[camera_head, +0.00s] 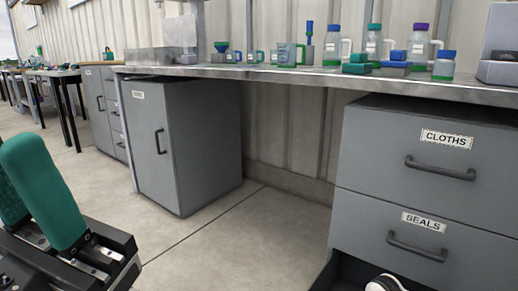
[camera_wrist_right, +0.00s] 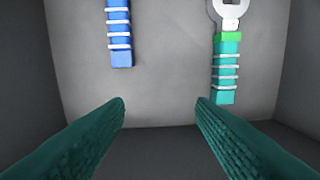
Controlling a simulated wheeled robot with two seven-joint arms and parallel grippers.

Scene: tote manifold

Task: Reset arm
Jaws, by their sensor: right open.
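My left gripper (camera_head: 28,185) shows at the left edge of the head view. Its two green fingers point up, one partly behind the other, and the gap between them cannot be judged. My right gripper (camera_wrist_right: 161,101) is open and empty in the right wrist view, its green fingers wide apart. Beyond its fingertips, a blue ribbed handle (camera_wrist_right: 119,35) and a wrench with a green ribbed handle (camera_wrist_right: 226,68) lie apart on a grey surface with walls around it. Neither is between the fingers. The right gripper does not show in the head view.
A cabinet has drawers labelled CLOTHS (camera_head: 425,155) and SEALS (camera_head: 400,233); a dark open drawer (camera_head: 345,272) shows below. A grey cabinet (camera_head: 185,145) stands left. The bench (camera_head: 300,75) above carries bottles, jugs and blocks. The floor between the cabinets is clear.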

